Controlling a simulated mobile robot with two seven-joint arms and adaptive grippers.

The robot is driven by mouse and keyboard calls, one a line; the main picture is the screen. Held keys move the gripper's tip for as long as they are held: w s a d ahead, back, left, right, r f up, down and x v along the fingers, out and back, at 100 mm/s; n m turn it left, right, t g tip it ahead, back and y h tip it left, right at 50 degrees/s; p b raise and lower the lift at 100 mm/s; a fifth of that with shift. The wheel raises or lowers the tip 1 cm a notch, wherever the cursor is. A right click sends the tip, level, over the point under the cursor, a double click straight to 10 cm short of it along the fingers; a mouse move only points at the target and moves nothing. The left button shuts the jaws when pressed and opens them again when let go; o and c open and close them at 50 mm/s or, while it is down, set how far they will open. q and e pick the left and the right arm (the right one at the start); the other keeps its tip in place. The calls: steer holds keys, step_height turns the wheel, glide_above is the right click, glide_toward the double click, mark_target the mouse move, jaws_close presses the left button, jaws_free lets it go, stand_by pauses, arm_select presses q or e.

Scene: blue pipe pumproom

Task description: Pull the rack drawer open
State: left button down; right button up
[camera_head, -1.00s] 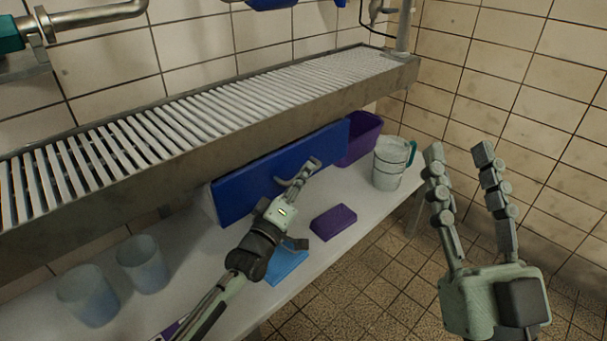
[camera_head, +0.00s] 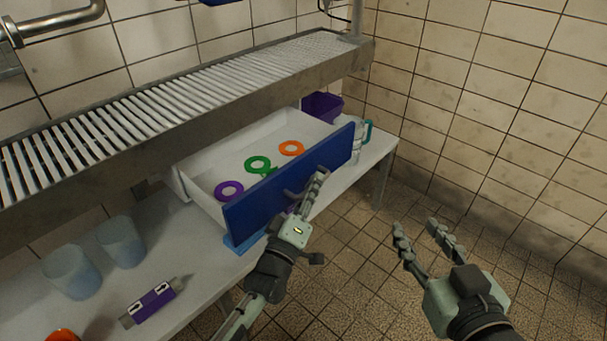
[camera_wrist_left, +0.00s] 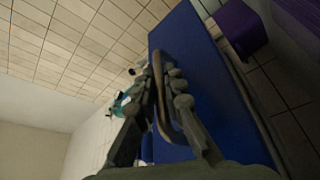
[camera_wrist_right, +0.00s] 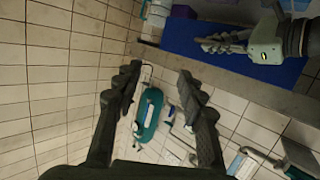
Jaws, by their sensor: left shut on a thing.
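The rack drawer (camera_head: 262,208) has a blue front and white inner walls. It is pulled well out from under the slatted metal rack in the head view. Its blue front also fills much of the left wrist view (camera_wrist_left: 195,65). My left gripper (camera_head: 317,182) is shut on the drawer's handle (camera_wrist_left: 160,100), a curved bar standing off the front. The handle runs between its fingers in the left wrist view. My right gripper (camera_head: 417,229) is open and empty, held over the floor to the right of the table.
Inside the drawer lie a purple ring (camera_head: 220,190), a green ring (camera_head: 251,164) and an orange ring (camera_head: 283,148). Two bluish cups (camera_head: 71,270) and a purple-labelled tool (camera_head: 152,301) are at left on the white table. A purple bin (camera_head: 322,105) stands behind. Floor at right is clear.

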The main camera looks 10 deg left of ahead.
arm_select(q)
steer(key=shift+s+d, duration=0.45)
steer(key=shift+d, duration=0.2)
arm_select(e)
steer(key=shift+s+d+f+g+h, duration=0.2)
steer(key=shift+d+f, duration=0.2)
steer(key=shift+f, duration=0.05)
steer(key=shift+s+d+f+g+h, duration=0.15)
steer(key=shift+d+f+g+h, duration=0.05)
steer(key=shift+d+f, duration=0.2)
arm_select(q)
steer(key=shift+f, duration=0.1)
steer(key=c, duration=1.9)
jaws_free()
steer(key=v, duration=0.8)
steer(key=shift+s+d, duration=0.1)
